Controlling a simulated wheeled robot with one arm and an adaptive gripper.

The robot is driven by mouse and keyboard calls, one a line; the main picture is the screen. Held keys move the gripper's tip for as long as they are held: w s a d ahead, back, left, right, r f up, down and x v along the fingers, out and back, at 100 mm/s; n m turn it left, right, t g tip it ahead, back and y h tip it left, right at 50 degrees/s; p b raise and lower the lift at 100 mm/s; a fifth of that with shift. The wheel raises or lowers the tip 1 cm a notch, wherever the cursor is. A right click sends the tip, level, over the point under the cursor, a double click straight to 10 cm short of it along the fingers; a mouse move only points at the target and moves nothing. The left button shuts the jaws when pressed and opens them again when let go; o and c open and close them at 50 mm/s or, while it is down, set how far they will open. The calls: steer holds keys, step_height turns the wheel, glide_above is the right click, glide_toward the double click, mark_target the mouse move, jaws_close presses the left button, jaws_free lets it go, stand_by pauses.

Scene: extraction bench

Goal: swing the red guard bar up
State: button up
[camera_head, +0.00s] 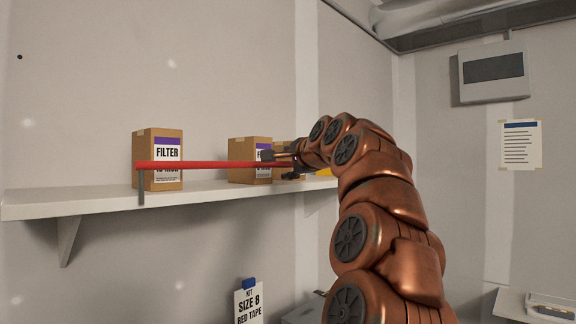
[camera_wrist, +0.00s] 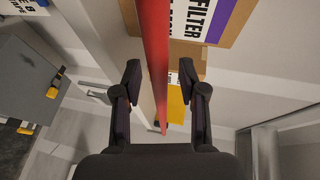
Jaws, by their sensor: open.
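The red guard bar (camera_head: 215,165) runs level along the front of the wall shelf, in front of the boxes. Its left end meets a short grey upright (camera_head: 141,187) at the shelf edge; its right end is hidden behind my gripper and arm. In the wrist view the red bar (camera_wrist: 156,50) passes lengthwise between the two fingers of my gripper (camera_wrist: 164,82). My gripper (camera_head: 268,165) is open, with a finger on each side of the bar and gaps showing. I cannot tell how deep the bar sits between them.
Cardboard filter boxes (camera_head: 158,158) (camera_head: 249,160) stand on the shelf (camera_head: 90,200) behind the bar. A yellow item (camera_head: 324,172) shows beside my arm. A red tape sign (camera_head: 249,303) hangs below. A wall unit (camera_head: 493,72) and a notice (camera_head: 520,145) are at right.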

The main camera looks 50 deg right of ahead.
steer(key=v, duration=1.2)
steer(key=shift+s, duration=0.1)
stand_by(0.6)
